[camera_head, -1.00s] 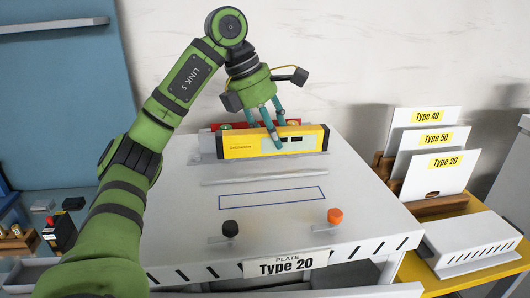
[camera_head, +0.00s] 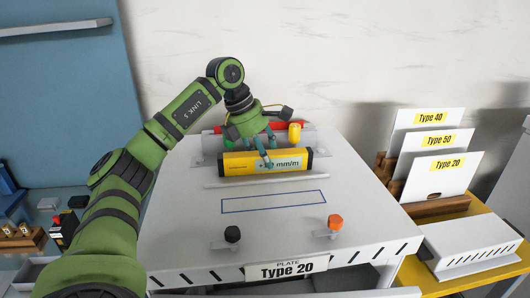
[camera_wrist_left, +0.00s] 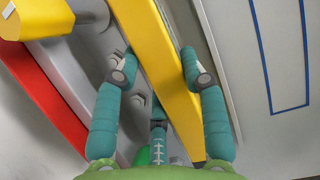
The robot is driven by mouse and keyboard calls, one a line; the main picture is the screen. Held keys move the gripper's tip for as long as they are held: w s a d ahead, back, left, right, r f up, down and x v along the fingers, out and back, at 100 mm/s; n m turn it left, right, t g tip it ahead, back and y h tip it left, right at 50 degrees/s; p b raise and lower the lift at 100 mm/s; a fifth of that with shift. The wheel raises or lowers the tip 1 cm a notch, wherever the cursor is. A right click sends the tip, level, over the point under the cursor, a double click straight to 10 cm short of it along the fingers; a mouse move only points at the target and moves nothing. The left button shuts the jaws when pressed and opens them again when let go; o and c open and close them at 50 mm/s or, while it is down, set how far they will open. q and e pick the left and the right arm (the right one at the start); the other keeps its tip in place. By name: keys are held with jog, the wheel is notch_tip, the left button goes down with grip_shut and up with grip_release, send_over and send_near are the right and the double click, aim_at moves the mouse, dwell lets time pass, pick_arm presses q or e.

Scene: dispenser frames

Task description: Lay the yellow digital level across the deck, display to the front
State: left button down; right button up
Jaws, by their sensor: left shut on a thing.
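The yellow digital level (camera_head: 238,165) is a long bar with black ends, in front of the grey rack at the back of the deck. Its display faces the front and shows "mm/m"; a finger hides part of the reading. My left gripper (camera_head: 262,157) is shut on the level near its middle. In the left wrist view, the fingers (camera_wrist_left: 160,66) straddle the yellow level (camera_wrist_left: 160,55). I cannot tell whether it touches the deck. The white deck (camera_head: 365,215) has a blue outlined rectangle (camera_head: 273,201) in front of the level. My right gripper is not in view.
A thin raised strip (camera_head: 265,180) lies between level and outline. A black knob (camera_head: 232,234) and an orange knob (camera_head: 335,222) stand at the deck's front. A red bar (camera_head: 288,126) and a yellow rounded piece (camera_head: 295,133) are behind. Type plates (camera_head: 437,174) stand at right.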

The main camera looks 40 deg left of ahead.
pick_arm(q)
jog(key=c, duration=0.7)
grip_release()
jog(key=shift+f, duration=0.1)
jog(key=v, duration=0.9)
jog(key=shift+d+r, duration=0.1)
jog(key=shift+r, duration=0.1)
jog(key=p+v, duration=0.1)
jog(key=v, duration=0.2)
